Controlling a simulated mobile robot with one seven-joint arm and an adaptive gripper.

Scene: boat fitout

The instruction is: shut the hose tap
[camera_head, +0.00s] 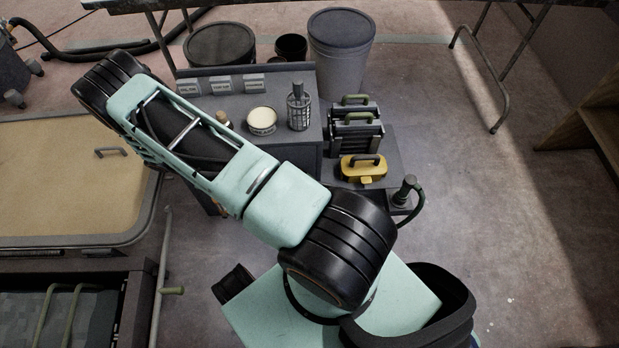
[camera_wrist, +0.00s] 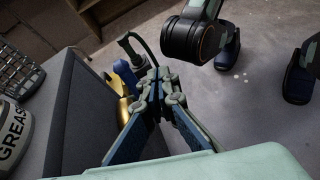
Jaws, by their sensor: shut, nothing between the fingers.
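A dark upright fitting (camera_head: 405,190) with a short curved hose stands on a low ledge right of the grey cabinet in the head view. It looks like the hose tap, but I cannot be sure. It also shows in the wrist view (camera_wrist: 129,44), just beyond my fingertips. Whether it is open or shut cannot be told. My gripper (camera_wrist: 158,76) is shut and empty, beside the cabinet's side and above the yellow case. I cannot tell whether it touches anything. In the head view my gripper is hidden behind my arm.
A rail (camera_head: 165,250) with a small green handle stands left. The floor at right is clear.

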